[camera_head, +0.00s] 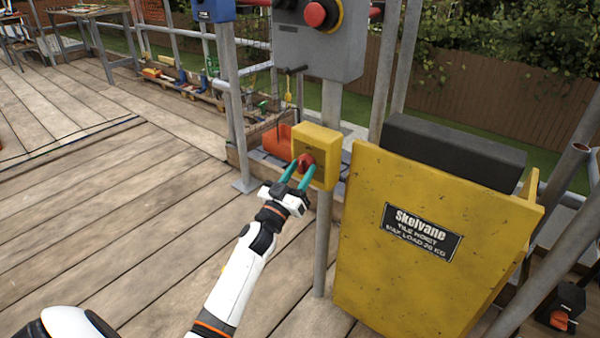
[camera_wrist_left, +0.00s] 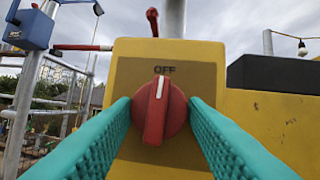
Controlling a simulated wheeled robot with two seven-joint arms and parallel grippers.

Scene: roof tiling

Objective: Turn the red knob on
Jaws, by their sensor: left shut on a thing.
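The red knob (camera_head: 305,161) is on the front of a yellow switch box (camera_head: 318,141) fixed to a grey post. In the left wrist view the red knob (camera_wrist_left: 160,109) has a white line pointing up, slightly tilted, at the word OFF on the yellow box (camera_wrist_left: 195,62). My left gripper (camera_head: 297,172) reaches the knob with its teal fingers, one on each side of it. In the left wrist view the left gripper's fingers (camera_wrist_left: 160,125) are shut on the knob, near its edges. My right gripper is not in view.
A yellow Skelvane tile hoist (camera_head: 400,270) stands right of the box. A grey control box (camera_head: 325,45) with a red button hangs above on the same post. An orange object (camera_head: 276,142) lies behind the yellow box. Open wooden decking (camera_head: 100,210) is on the left.

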